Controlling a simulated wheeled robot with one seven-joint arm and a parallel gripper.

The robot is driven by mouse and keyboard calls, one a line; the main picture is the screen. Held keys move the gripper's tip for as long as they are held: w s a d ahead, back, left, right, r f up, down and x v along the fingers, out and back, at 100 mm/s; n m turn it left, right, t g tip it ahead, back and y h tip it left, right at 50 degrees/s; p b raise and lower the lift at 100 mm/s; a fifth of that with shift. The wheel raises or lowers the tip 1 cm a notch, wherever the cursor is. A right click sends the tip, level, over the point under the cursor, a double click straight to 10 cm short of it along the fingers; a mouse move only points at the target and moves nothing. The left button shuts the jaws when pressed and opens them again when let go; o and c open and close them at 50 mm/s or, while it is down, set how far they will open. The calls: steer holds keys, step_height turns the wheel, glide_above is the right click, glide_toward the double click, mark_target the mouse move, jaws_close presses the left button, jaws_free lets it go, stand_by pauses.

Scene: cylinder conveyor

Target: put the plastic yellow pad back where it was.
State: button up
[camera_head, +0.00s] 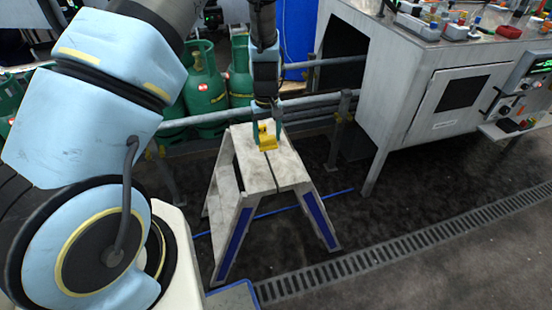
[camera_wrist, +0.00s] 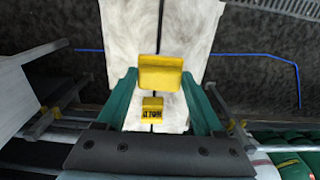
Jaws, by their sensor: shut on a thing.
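The yellow pad (camera_wrist: 160,73) is between the green fingers of my gripper (camera_wrist: 160,84) in the wrist view. The fingers are shut on its sides. A smaller yellow part with dark markings shows just below its wide face, nearer the wrist. In the head view the pad (camera_head: 268,143) is at the top of a worn white step stool (camera_head: 285,172), toward its back edge, with my gripper (camera_head: 267,133) coming down from above. I cannot tell whether the pad touches the stool top.
The stool top has a dark slot and is otherwise bare. Metal rails (camera_head: 310,104) and green gas cylinders (camera_head: 205,88) stand behind it. A grey machine cabinet (camera_head: 410,95) is at the right. A blue line and a drain grate (camera_head: 390,250) run along the dark floor.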

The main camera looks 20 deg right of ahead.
steer(key=shift+f+p, duration=1.2)
steer(key=shift+f, duration=3.2)
steer(key=o, duration=1.2)
steer(key=shift+r, duration=0.15)
